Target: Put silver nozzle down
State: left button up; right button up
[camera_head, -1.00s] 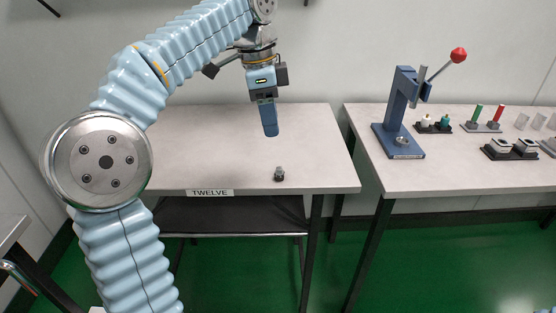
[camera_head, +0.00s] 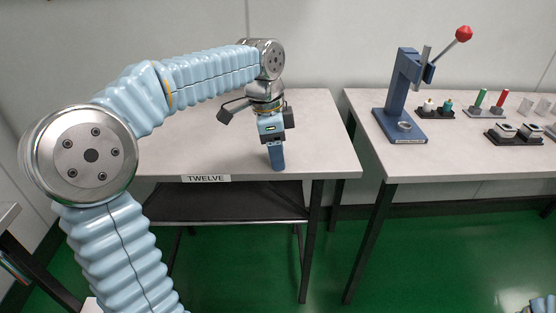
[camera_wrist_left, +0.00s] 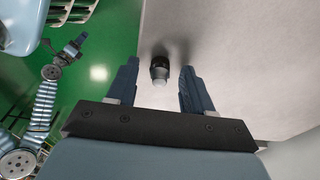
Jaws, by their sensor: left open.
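The silver nozzle, a small piece with a dark body and a pale end, shows in the left wrist view (camera_wrist_left: 159,71), on the light tabletop near its edge. My left gripper (camera_head: 277,166) points down low over the table marked TWELVE. Its two fingers (camera_wrist_left: 160,72) are open, one on each side of the nozzle, with gaps on both sides. In the head view the nozzle is hidden behind the gripper. My right gripper (camera_wrist_left: 76,46) shows small at the left of the left wrist view, away from the table; its jaws are too small to judge.
The tabletop (camera_head: 322,140) around the gripper is clear.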

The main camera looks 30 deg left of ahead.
pick_arm(q)
jog(key=shift+c, duration=0.4)
grip_shut()
